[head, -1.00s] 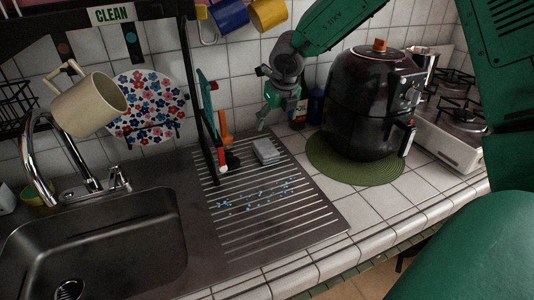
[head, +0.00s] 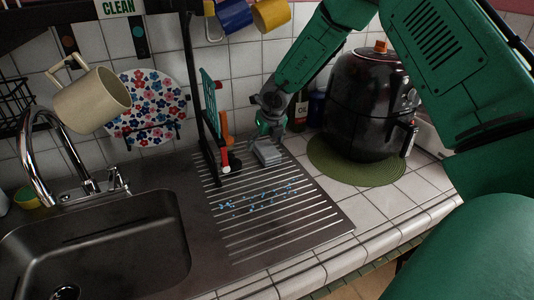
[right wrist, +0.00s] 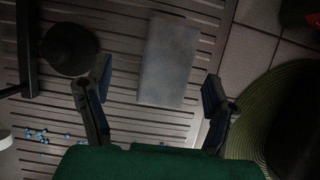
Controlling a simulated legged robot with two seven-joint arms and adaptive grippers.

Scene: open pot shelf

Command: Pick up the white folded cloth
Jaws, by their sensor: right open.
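The white folded cloth (head: 267,153) looks grey in this light and lies on the ribbed drainboard, at the foot of the tiled back wall. It also shows in the right wrist view (right wrist: 167,62), flat on the slats. My left gripper is not in view.
A black air fryer (head: 366,105) on a green round mat (head: 345,170) stands to the right. A dark rack post with hanging utensils (head: 225,145) is close on the left. Blue bits (head: 262,198) lie on the drainboard's front. The sink (head: 95,245) is at left.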

